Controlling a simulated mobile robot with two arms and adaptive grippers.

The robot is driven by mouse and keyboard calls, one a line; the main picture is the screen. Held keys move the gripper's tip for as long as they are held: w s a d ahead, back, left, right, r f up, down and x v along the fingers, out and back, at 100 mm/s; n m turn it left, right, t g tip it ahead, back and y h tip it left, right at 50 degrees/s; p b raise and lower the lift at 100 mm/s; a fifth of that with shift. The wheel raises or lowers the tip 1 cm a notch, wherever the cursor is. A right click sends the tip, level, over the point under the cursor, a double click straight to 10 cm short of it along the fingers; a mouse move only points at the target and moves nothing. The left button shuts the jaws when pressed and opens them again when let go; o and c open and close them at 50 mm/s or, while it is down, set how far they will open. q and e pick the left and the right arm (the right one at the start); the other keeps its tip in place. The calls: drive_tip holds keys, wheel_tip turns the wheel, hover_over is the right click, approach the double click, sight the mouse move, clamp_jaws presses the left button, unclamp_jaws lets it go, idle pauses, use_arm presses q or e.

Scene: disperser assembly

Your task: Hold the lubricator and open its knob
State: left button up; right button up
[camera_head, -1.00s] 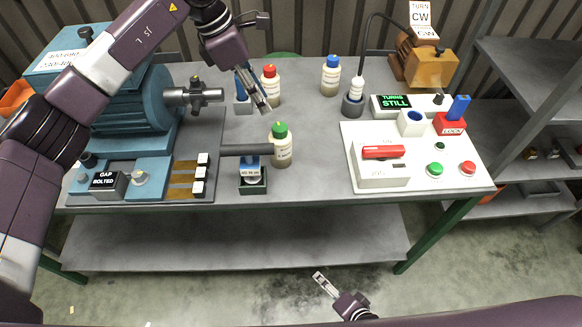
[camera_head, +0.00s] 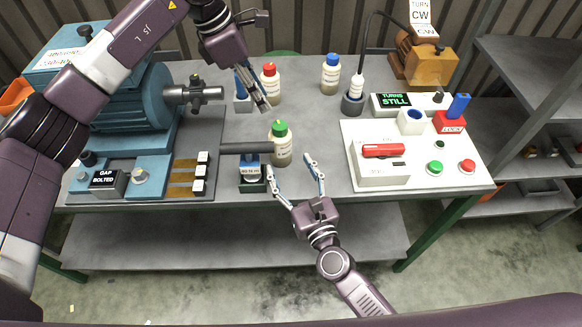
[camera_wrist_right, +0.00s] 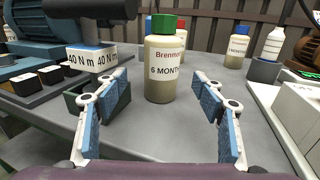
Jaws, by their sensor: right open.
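A pale bottle with a green cap (camera_head: 281,146) stands upright on the table, labelled "6 MONTH" in the right wrist view (camera_wrist_right: 161,70). Two similar bottles, one with a red cap (camera_head: 270,85) and one with a blue cap (camera_head: 331,74), stand farther back. I cannot tell for certain which bottle is the lubricator. My right gripper (camera_head: 289,164) is open and empty, its fingers pointing at the green-capped bottle from the front, apart from it. My left gripper (camera_head: 265,104) hangs in front of the red-capped bottle; its finger opening is unclear.
A dark tool marked "40 N m" (camera_wrist_right: 92,55) stands in a holder close left of the green-capped bottle. A blue motor (camera_head: 135,100) fills the table's left. A white panel (camera_head: 410,180) with a red handle and buttons lies at right.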

sight(284, 154)
drive_tip(key=shift+x, duration=0.8)
drive_tip(key=x, duration=0.6)
drive_tip(key=shift+w+d, duration=0.1)
drive_tip(key=shift+w, duration=0.1)
drive_tip(key=shift+c, duration=0.6)
drive_tip(key=c, duration=1.6)
